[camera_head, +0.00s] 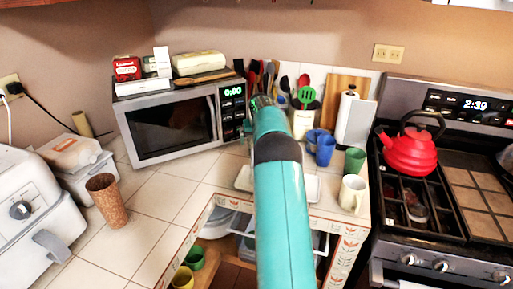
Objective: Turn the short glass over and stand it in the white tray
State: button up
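The white tray (243,180) lies on the tiled counter, mostly behind my teal arm. Its edges show to the left and right of the arm. My gripper (261,102) is at the far end of the arm, in front of the utensils by the microwave. It is small and seen from behind, so I cannot tell whether its fingers are open or shut, or whether it holds anything. I cannot make out the short glass clearly; my arm hides part of the counter around the tray.
Blue mugs (324,150), a green cup (354,160) and a white mug (352,193) stand right of the tray. The microwave (172,128) is behind left, a cork tumbler (108,200) farther left. The stove with a red kettle (409,152) is right. Open shelves lie below.

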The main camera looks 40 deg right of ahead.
jog(key=c, duration=1.2)
